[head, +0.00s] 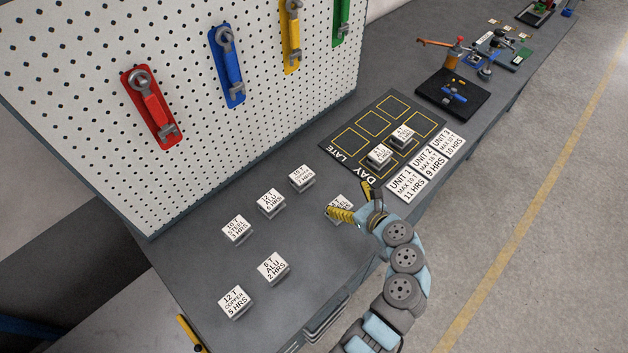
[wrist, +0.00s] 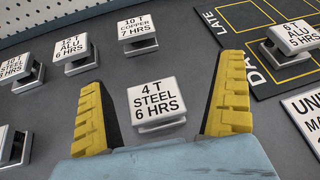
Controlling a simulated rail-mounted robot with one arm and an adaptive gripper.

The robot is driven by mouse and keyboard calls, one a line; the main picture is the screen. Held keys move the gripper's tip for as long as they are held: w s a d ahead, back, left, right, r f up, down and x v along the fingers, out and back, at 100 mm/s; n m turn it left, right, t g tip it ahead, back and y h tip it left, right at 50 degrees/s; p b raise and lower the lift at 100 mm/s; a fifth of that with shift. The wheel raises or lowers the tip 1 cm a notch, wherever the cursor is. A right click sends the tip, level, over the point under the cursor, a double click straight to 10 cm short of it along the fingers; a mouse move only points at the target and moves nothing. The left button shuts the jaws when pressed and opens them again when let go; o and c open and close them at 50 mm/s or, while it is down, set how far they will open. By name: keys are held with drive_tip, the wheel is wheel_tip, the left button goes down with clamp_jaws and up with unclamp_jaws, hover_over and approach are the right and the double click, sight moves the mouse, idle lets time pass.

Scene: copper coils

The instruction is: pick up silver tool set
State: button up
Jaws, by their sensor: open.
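My gripper (head: 350,199) is open and empty over the bench, with its yellow fingers on either side of a silver block (wrist: 157,103) labelled "4 T STEEL 6 HRS" in the wrist view. In the head view a finger partly hides this block. Nothing labelled as a silver tool set shows. Grey metal tools sit on a red holder (head: 150,105), a blue holder (head: 228,68), a yellow holder (head: 291,38) and a green holder (head: 341,20) on the pegboard, away from my gripper.
Several similar labelled blocks, including "10 T COPPER" (wrist: 137,31) and "6 T ALU" (head: 273,268), stand on the grey bench. A black board (head: 347,150) with yellow outlines lies beyond my gripper. White unit cards (head: 407,186) lie beside it. Open floor is right.

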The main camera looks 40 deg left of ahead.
drive_tip(key=shift+s+a+r+g+y, duration=0.15)
drive_tip(key=shift+s+a+g, duration=0.05)
drive_tip(key=shift+s+g, duration=0.2)
drive_tip(key=shift+s+a+r+g+y, duration=0.15)
drive_tip(key=shift+s+a+g, duration=0.05)
drive_tip(key=shift+s+g, duration=0.2)
drive_tip(key=shift+s+a, duration=0.15)
drive_tip(key=shift+a, duration=0.05)
drive_tip(key=shift+a+f+b, duration=0.1)
drive_tip(key=shift+a+b, duration=0.2)
drive_tip(key=b, duration=0.1)
approach(302, 175)
drive_tip(key=x, duration=0.3)
drive_tip(key=shift+d+f, duration=0.1)
drive_tip(key=shift+f, duration=0.15)
drive_tip(key=shift+r+b+x, duration=0.2)
drive_tip(key=shift+b+x, duration=0.35)
drive_tip(key=shift+x, duration=2.6)
drive_tip(key=c, duration=1.2)
